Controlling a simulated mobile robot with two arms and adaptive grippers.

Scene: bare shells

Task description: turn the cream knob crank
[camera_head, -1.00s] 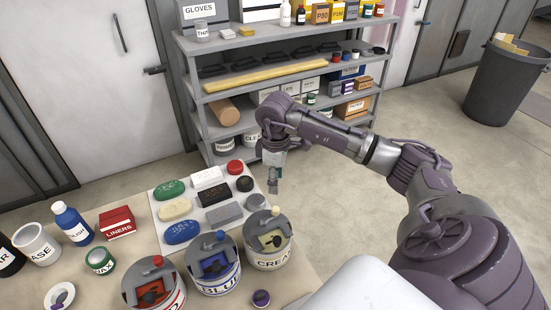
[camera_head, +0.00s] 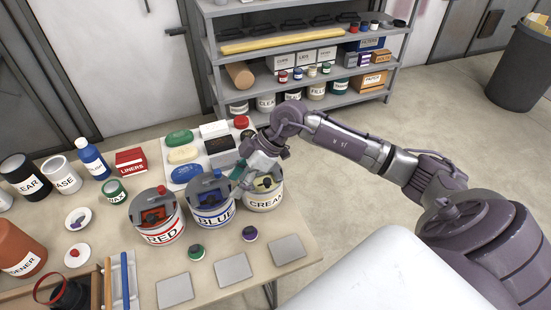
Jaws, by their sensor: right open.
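The white can labelled CREAM (camera_head: 264,200) stands on the table at the right end of a row of three cans. A grey lid mechanism with a cream-coloured panel shows on its top. The cream knob of its crank is not visible; my right gripper and wrist cover that part. My right gripper (camera_head: 240,180) is open and points down at the upper left of the cream can, close to the blue can (camera_head: 213,212). I cannot tell whether it touches anything. My left gripper is not in view.
The red can (camera_head: 161,230) stands left of the blue one, with a similar crank lid. Behind the cans, a white board holds sponges and blocks, such as a blue one (camera_head: 186,174). Grey plates (camera_head: 233,269) lie in front. A shelf (camera_head: 225,102) stands behind the table.

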